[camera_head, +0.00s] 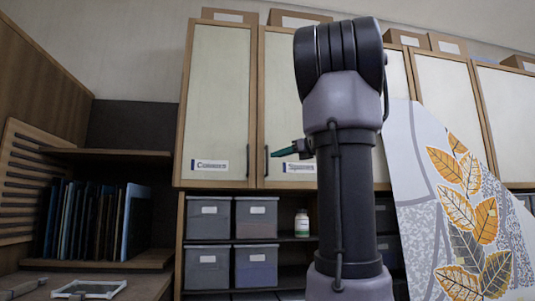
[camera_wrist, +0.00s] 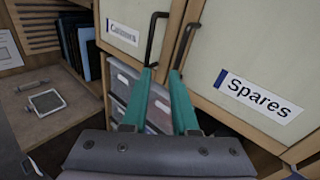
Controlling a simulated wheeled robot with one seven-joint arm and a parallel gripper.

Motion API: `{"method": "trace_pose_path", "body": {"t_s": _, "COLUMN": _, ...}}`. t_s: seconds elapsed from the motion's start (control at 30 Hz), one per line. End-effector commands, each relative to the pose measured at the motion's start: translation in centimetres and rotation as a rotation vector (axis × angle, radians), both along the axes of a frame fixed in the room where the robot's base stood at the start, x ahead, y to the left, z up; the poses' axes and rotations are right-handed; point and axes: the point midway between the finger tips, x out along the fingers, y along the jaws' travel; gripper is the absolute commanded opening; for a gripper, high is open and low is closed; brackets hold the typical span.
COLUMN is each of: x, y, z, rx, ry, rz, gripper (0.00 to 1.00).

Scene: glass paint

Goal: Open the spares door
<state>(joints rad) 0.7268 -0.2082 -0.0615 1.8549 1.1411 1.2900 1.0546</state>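The spares door (camera_head: 290,95) is a pale panel in a wooden frame, shut, with a "Spares" label (camera_head: 299,167). It also shows at the right in the wrist view (camera_wrist: 255,50). Its dark bar handle (camera_wrist: 186,45) stands on the door's left edge and also shows in the head view (camera_head: 266,160). My gripper (camera_wrist: 161,74) is open and empty, its teal fingers pointing towards the cabinet. The right fingertip is at the handle's lower end in the picture; whether they touch I cannot tell. My arm hides part of the door in the head view.
The shut canvases door (camera_head: 215,95) adjoins on the left; its handle (camera_wrist: 154,38) appears close to my left fingertip. Grey bins (camera_head: 208,218) and a small bottle (camera_head: 301,223) fill shelves below. A leaf-patterned panel (camera_head: 415,160) stands right of my arm.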

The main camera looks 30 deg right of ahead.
Motion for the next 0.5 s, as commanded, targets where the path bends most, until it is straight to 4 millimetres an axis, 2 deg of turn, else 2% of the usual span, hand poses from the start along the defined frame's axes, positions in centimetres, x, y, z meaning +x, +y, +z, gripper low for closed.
{"method": "trace_pose_path", "body": {"t_s": 0.03, "x": 0.1, "y": -1.6, "z": 1.0, "rx": 0.061, "ry": -0.019, "rz": -0.024, "gripper": 0.27}}
{"method": "trace_pose_path", "body": {"t_s": 0.07, "x": 0.1, "y": -2.3, "z": 1.5, "rx": 0.089, "ry": -0.029, "rz": -0.032, "gripper": 0.27}}
{"method": "trace_pose_path", "body": {"t_s": 0.17, "x": 0.4, "y": -3.2, "z": 2.4, "rx": 0.14, "ry": -0.047, "rz": -0.045, "gripper": 0.27}}
{"method": "trace_pose_path", "body": {"t_s": 0.27, "x": 1.3, "y": -3.0, "z": 2.5, "rx": 0.147, "ry": -0.048, "rz": -0.043, "gripper": 0.27}}
{"method": "trace_pose_path", "body": {"t_s": 0.5, "x": 5.6, "y": -1.7, "z": 2.4, "rx": 0.143, "ry": -0.046, "rz": -0.042, "gripper": 0.27}}
